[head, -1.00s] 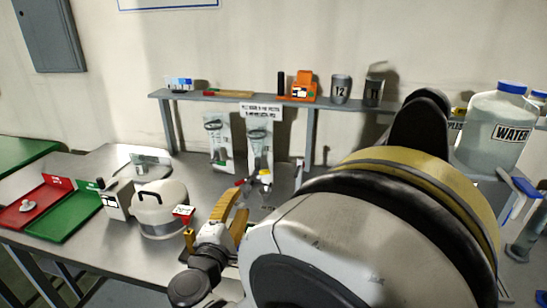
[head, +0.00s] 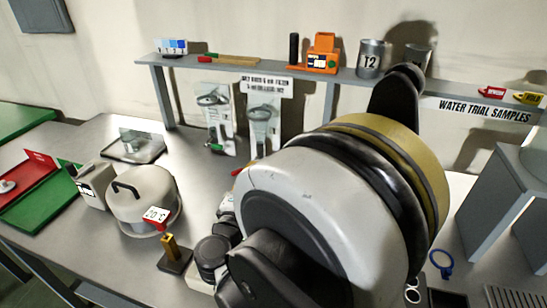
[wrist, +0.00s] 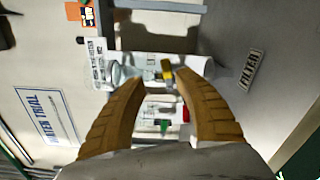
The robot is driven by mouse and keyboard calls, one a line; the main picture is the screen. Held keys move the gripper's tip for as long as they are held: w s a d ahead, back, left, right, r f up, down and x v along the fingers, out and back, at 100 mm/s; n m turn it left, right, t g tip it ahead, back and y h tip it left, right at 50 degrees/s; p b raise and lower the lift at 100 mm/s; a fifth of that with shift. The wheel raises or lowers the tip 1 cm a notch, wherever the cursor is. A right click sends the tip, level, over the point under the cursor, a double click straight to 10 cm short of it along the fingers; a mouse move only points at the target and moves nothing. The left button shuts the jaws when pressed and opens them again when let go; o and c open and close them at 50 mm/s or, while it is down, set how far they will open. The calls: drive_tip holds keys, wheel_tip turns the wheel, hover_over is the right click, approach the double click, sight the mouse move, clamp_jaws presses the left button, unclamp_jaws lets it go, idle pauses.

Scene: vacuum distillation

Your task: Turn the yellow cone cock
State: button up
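In the wrist view a small yellow cock (wrist: 167,70) sits on the glassware, ahead of and between my fingertips. My gripper (wrist: 154,77) is open, with its two orange-brown fingers spread on either side and nothing held between them. I cannot tell how far the fingertips are from the cock. A red cock (wrist: 186,113) and a green cock (wrist: 163,127) lie lower, between the fingers. In the head view my arm hides the gripper and the yellow cock. A red handle tip (head: 240,169) shows beside the arm.
A domed pot (head: 142,198) with a 20°C tag and a small yellow post (head: 169,246) stand left of my arm. Glassware panels (head: 215,118) stand under the shelf (head: 230,70), which holds an orange device (head: 322,55) and grey cups. A FILTER label (wrist: 250,69) shows in the wrist view.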

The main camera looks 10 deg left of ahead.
sight(260, 141)
drive_tip(key=w, duration=0.2)
drive_tip(key=w+f+b, duration=0.1)
drive_tip(key=w, duration=0.1)
drive_tip(key=w+d+b, duration=0.1)
drive_tip(key=w, duration=0.1)
drive_tip(key=shift+w+f, duration=0.15)
drive_tip(key=shift+w, duration=0.6)
drive_tip(key=shift+c, duration=0.4)
clamp_jaws()
